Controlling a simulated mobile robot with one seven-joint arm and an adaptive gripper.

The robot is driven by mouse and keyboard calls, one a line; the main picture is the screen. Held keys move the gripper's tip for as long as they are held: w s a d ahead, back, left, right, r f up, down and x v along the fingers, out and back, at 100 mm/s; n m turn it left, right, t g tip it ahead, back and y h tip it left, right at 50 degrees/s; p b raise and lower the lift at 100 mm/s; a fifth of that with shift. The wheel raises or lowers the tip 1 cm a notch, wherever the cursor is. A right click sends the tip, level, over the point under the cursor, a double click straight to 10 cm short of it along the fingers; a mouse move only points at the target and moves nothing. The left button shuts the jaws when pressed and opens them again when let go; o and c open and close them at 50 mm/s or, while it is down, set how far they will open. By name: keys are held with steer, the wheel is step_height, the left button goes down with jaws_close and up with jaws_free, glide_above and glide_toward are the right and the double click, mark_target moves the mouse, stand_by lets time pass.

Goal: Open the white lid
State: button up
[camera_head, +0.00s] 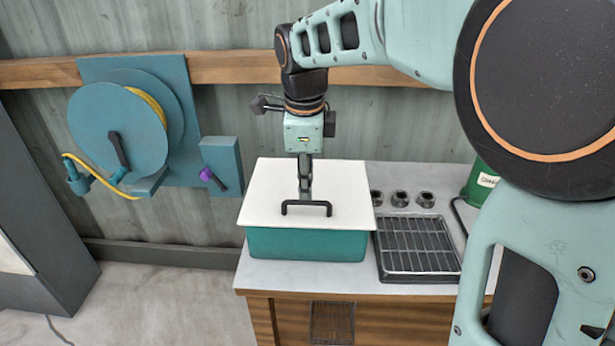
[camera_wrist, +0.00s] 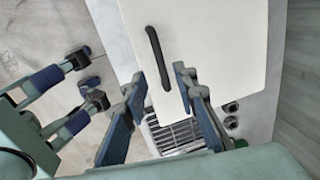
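The white lid (camera_head: 262,190) lies flat on a teal box (camera_head: 305,243) on the worktop. It has a black bar handle (camera_head: 307,204) near its front edge. My gripper (camera_head: 304,190) points down over the lid, at the handle in the head view; contact with it cannot be told. In the wrist view, my gripper (camera_wrist: 160,76) has its two fingers apart, on either side of one end of the handle (camera_wrist: 156,50). The white lid (camera_wrist: 215,45) fills the upper middle there. The inside of the box is hidden.
A black wire rack (camera_head: 418,246) and several dark nuts (camera_head: 400,198) sit right of the box on the worktop (camera_head: 350,276). A green container (camera_head: 479,182) stands at the far right. A teal hose reel (camera_head: 118,130) hangs on the wall at left.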

mark_target(307, 201)
steer(key=f, duration=0.2)
steer(key=w+f, duration=0.1)
steer(key=f, duration=0.1)
steer(key=shift+f, duration=0.4)
jaws_close()
